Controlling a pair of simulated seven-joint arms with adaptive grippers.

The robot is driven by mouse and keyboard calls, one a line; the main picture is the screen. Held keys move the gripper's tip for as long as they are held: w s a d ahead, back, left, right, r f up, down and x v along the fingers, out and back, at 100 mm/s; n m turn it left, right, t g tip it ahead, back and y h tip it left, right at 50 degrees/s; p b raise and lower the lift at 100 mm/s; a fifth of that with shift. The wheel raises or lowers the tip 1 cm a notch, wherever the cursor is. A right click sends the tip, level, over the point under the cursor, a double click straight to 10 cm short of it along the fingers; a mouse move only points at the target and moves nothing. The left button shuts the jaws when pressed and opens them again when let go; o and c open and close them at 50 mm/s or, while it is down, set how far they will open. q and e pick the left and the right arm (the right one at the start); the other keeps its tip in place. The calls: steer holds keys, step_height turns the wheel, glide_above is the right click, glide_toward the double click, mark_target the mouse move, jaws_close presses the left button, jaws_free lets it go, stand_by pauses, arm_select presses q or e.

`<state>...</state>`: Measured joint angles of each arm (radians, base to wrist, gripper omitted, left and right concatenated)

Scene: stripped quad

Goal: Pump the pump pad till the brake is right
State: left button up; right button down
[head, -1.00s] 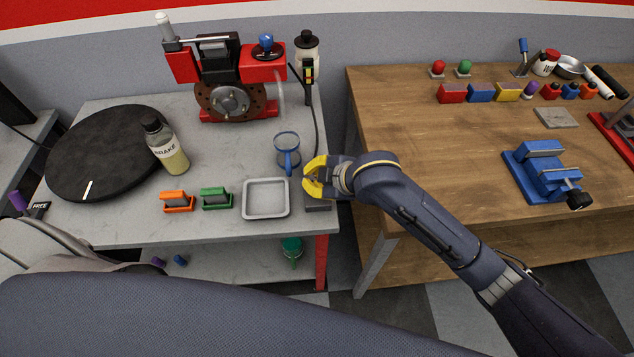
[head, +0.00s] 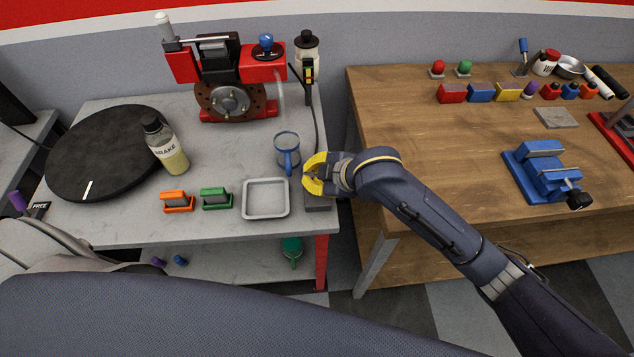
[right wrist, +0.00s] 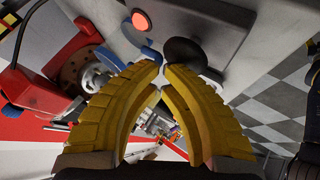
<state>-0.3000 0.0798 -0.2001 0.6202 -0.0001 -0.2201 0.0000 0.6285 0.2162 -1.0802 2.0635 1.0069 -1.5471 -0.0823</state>
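The brake unit is a red stand with a caliper and a brown disc (head: 229,100) at the back of the grey table. A small indicator (head: 309,73) with coloured segments hangs beside it. A grey block (head: 318,204), probably the pump pad's base, lies at the table's right edge, partly hidden under my right gripper (head: 304,177). In the right wrist view, a dark round pad (right wrist: 192,53) lies just beyond the fingertips of the gripper (right wrist: 163,66). The yellow fingertips are together with nothing held; contact with the pad cannot be told. My left gripper is out of view.
A blue cup (head: 287,150) and grey tray (head: 265,211) stand close left of the right gripper. A brake-fluid bottle (head: 172,158), black turntable (head: 100,150) and orange and green blocks (head: 216,199) lie further left. A wooden bench (head: 440,160) stands right.

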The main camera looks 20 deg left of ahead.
steer(key=shift+r, duration=0.7)
steer(key=shift+r, duration=2.5)
